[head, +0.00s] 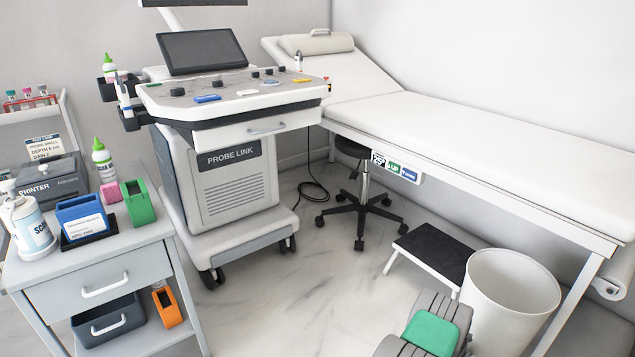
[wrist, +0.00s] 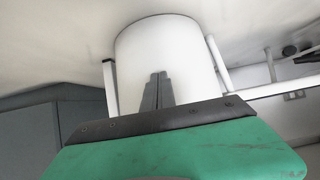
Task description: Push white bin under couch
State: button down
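The white bin (head: 510,305) stands upright on the floor at the lower right in the head view, beside the couch's near leg. The white couch (head: 480,140) runs along the wall on a white frame, with open space beneath. My gripper, with a green cover, is left of the bin in the head view; its fingertips are hidden there. In the wrist view my gripper (wrist: 157,76) has its dark fingers together, pointing at the white bin (wrist: 170,45), which rises behind them. I cannot tell whether the fingertips touch it. Nothing shows between the fingers.
A black-topped step stool (head: 435,252) stands just left of the bin. A wheeled stool (head: 360,205) is partly under the couch. An ultrasound cart (head: 225,165) and a supply trolley (head: 100,272) stand to the left. The marble floor (head: 290,300) between is clear.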

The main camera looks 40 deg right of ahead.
aim_at(471, 348)
jog(key=shift+s+d+r, duration=0.1)
jog(key=shift+s+d, duration=0.05)
jog(key=shift+d, duration=1.55)
jog(key=shift+s+d+f, duration=0.1)
jog(key=shift+s+d, duration=0.05)
jog(key=shift+d, duration=1.5)
jog(key=shift+s+d+r, duration=0.1)
jog(key=shift+s+d, duration=0.05)
jog(key=shift+d, duration=1.55)
jog(key=shift+a+r+p, duration=0.15)
jog(key=shift+a+p, duration=0.2)
jog(key=shift+p, duration=0.05)
jog(key=a+p, duration=0.2)
jog(key=a, duration=0.1)
jog(key=a+p, duration=0.1)
jog(key=a, duration=0.1)
jog(key=shift+w, duration=0.3)
jog(key=shift+a+f, duration=0.2)
jog(key=shift+a, duration=0.05)
